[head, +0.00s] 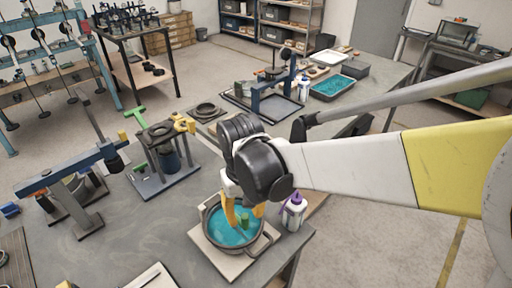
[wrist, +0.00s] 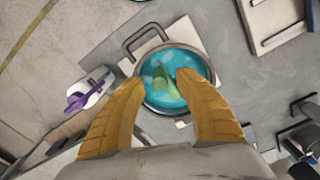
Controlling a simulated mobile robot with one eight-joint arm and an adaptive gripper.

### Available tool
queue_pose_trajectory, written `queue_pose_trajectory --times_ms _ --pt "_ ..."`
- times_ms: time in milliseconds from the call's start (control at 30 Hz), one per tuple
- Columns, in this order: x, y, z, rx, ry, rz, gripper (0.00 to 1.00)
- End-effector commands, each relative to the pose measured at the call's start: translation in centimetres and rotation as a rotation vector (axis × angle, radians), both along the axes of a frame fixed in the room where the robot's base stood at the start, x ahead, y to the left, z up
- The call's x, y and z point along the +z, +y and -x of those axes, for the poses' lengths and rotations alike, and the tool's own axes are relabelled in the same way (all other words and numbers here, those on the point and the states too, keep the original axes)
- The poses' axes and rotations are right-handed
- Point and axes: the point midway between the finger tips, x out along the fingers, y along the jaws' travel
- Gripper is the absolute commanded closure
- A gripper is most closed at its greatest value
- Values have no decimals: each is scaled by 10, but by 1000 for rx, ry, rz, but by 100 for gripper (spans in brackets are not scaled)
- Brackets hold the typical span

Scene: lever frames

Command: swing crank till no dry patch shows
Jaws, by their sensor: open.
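A round dark pot (head: 217,245) of teal liquid stands on a pale board at the front of the grey bench. A green piece (head: 244,220) sticks up in the liquid; in the wrist view it shows as a green cone (wrist: 160,80). My gripper (head: 243,210) is over the pot, its orange fingers apart on either side of the green piece; I cannot tell whether they touch it. In the wrist view the fingertips (wrist: 164,80) overlap the teal surface. Which part is the crank is not clear. My fingers hide part of the pot's rim.
A white bottle with a purple cap (head: 294,210) stands close right of the pot. A stand with green and yellow handles (head: 165,160) and a blue lever frame (head: 70,170) are to the left. A teal-filled tray (head: 332,88) lies at the back.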

Motion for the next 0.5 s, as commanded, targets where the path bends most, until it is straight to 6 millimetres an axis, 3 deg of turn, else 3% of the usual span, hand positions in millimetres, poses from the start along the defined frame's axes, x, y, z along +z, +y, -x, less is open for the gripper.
queue_pose_trajectory --times_ms 200,500 --pt "-23 0 0 0 0 0 60" --pt "-25 0 0 0 -1 0 60"
